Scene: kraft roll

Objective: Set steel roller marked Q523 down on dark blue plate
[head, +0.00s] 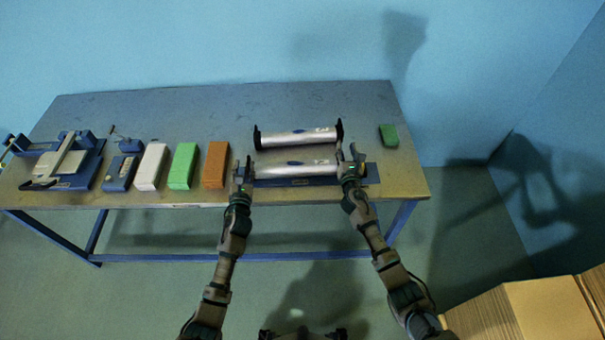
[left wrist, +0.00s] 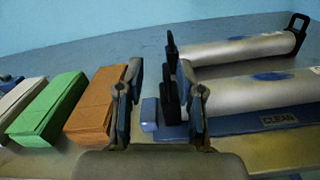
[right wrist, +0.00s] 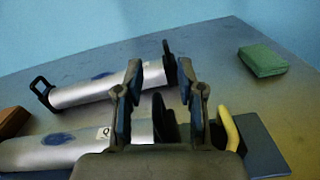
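A steel roller (head: 296,169) with black end handles lies along the dark blue plate (head: 300,182), on it or just above it; I cannot tell which. Its label shows a Q in the right wrist view (right wrist: 103,133); the rest is unreadable. The plate reads CLEAN in the left wrist view (left wrist: 255,123). My left gripper (head: 243,172) is at the roller's left end, fingers apart, with the black handle (left wrist: 170,98) between or just beyond them. My right gripper (head: 352,165) is at the right end, fingers apart around the other handle (right wrist: 160,118).
A second steel roller (head: 297,136) lies just behind. A green block (head: 388,135) sits at the back right. White (head: 151,167), green (head: 183,166) and orange-brown (head: 216,165) blocks and blue devices (head: 72,162) stand left. A yellow curved piece (right wrist: 231,129) is beside my right gripper.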

